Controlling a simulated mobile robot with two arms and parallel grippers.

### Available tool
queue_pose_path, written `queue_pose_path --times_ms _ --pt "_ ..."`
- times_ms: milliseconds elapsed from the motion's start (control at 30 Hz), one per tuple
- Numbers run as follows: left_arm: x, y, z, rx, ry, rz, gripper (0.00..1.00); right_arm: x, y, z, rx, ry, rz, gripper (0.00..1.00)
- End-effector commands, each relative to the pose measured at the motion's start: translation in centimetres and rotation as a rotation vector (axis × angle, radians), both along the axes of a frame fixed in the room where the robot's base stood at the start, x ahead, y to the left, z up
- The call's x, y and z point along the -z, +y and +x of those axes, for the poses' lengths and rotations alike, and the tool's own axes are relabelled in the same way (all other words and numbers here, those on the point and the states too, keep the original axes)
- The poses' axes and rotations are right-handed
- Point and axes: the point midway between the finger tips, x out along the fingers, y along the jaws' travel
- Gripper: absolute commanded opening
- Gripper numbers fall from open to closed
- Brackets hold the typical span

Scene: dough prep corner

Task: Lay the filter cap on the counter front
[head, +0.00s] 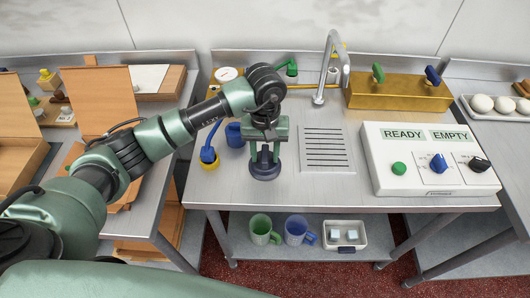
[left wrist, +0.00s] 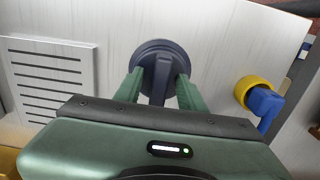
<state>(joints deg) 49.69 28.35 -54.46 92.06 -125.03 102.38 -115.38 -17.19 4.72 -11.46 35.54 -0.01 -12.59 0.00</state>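The filter cap (head: 264,169) is a dark navy round disc with a raised grip bar. In the head view it sits on the steel counter (head: 320,190), near the front edge and left of the slotted drain. My left gripper (head: 265,153) points down right over it. In the left wrist view, the open fingers (left wrist: 161,76) stand on either side of the cap's grip bar, with a gap showing at each side; the cap (left wrist: 152,50) lies flat beneath. My right gripper is not in view.
A yellow-and-blue fitting (head: 209,157) stands left of the cap. The white control box (head: 425,165) is at right, with a brass tank (head: 400,95) and tap (head: 328,65) behind. Green (head: 261,229) and blue (head: 297,230) mugs stand on the lower shelf. Counter between cap and box is clear.

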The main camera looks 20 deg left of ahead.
Motion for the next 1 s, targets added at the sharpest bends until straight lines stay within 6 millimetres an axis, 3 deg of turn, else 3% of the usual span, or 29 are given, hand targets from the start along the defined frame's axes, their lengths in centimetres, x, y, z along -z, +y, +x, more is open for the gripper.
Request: queue_pose_path --times_ms 267,333,800,1000 --pt "-0.5 0.0 0.0 -0.001 0.000 0.000 0.39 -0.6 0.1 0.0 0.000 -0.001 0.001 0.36" --pt "-1.0 0.0 0.1 0.000 -0.004 0.000 0.39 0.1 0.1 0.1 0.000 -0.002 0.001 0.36" --pt "-10.4 0.0 0.1 0.000 -0.005 0.000 0.39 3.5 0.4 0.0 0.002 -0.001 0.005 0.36" --pt "-12.1 0.0 0.1 -0.001 -0.001 0.000 0.39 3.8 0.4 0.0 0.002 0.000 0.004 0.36"
